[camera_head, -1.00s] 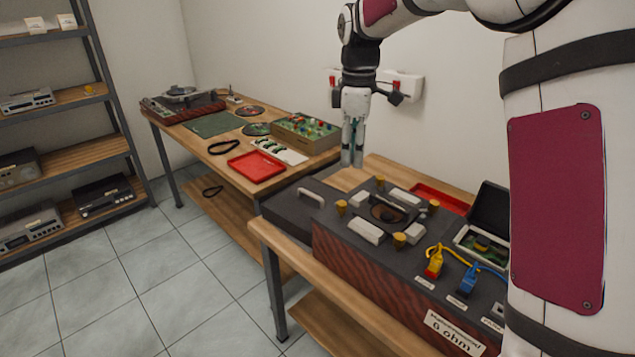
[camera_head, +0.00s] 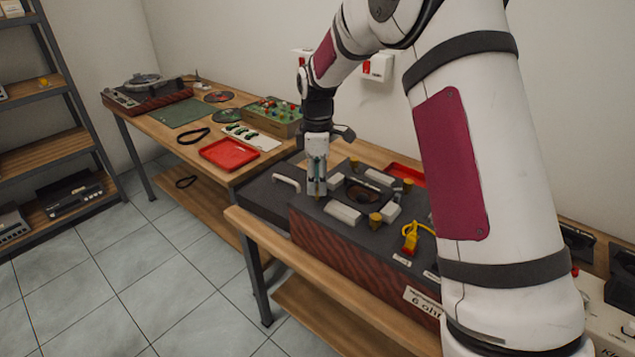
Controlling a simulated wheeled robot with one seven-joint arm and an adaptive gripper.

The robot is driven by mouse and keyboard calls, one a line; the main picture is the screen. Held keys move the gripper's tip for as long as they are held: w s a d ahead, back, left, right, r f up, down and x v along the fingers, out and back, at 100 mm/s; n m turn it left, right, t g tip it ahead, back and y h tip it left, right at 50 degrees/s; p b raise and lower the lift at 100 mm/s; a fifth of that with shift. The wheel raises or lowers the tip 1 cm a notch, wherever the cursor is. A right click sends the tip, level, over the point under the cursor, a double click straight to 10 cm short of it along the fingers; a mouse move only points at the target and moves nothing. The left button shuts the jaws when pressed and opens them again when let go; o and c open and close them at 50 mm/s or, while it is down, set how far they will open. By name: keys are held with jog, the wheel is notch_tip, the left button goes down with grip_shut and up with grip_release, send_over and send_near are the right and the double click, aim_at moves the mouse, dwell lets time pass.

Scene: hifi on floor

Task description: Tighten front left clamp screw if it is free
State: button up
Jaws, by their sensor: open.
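The loudspeaker box (camera_head: 310,240) with a dark top lies on the near bench. A square frame (camera_head: 370,190) on its top is flanked by pale clamp bars, such as the front bar (camera_head: 342,212). Brass clamp screws show at the front right (camera_head: 376,220), back right (camera_head: 407,185) and back left (camera_head: 355,165). My gripper (camera_head: 317,190) points down at the front left corner, fingers open. The front left screw is mostly hidden behind the fingertips, with only a trace of brass showing. I cannot tell whether the fingers touch it, nor whether it is loose.
A yellow plug (camera_head: 411,240) stands on the box at the right, partly near my arm. A pale handle (camera_head: 286,182) is on the dark case to the left. A red tray (camera_head: 229,153) and turntable (camera_head: 147,92) are on the far bench.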

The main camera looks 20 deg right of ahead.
jog(key=shift+f, duration=0.8)
jog(key=shift+c, duration=0.5)
grip_shut()
jog(key=shift+m, duration=0.3)
jog(key=m+b, duration=0.1)
jog(key=m, duration=0.9)
jog(key=shift+m, duration=0.3)
jog(key=m, duration=0.5)
jog(key=shift+m+b, duration=0.3)
jog(key=m, duration=0.5)
